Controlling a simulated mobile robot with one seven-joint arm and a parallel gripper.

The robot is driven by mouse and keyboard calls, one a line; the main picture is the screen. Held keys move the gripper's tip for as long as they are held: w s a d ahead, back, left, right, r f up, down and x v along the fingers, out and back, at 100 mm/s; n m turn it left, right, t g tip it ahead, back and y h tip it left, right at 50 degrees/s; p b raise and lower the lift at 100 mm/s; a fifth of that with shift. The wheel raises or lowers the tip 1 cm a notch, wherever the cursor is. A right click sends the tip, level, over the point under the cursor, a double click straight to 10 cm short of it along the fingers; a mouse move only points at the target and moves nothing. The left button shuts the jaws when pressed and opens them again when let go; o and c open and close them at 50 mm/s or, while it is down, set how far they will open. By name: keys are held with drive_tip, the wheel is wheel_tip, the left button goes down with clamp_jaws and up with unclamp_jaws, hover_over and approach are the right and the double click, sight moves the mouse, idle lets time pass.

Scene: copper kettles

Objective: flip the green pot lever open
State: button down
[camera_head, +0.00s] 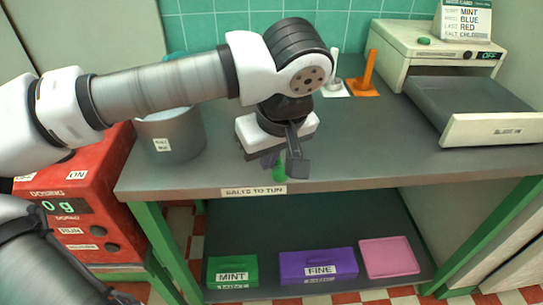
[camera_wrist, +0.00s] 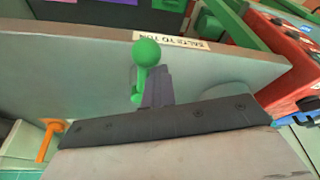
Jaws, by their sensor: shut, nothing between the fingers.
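In the head view only a little green (camera_head: 278,172) shows below my gripper, near the front edge of the bench. My gripper (camera_head: 286,162) points down there, shut and empty. In the wrist view my closed fingers (camera_wrist: 157,82) are right next to the stem, on its right; I cannot tell whether they touch it. The pot under the lever is not clearly visible.
A grey pot (camera_head: 170,137) stands left on the bench (camera_head: 390,150). An orange lever (camera_head: 370,70) and a white one (camera_head: 336,74) stand behind. An open drawer (camera_head: 475,105) is at right. Green (camera_head: 232,273), purple (camera_head: 318,267) and pink (camera_head: 389,257) trays lie on the lower shelf.

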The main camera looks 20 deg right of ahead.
drive_tip(key=shift+s+d+f, duration=0.1)
drive_tip(key=shift+s+d, duration=0.1)
drive_tip(key=shift+s, duration=0.05)
idle(0.6)
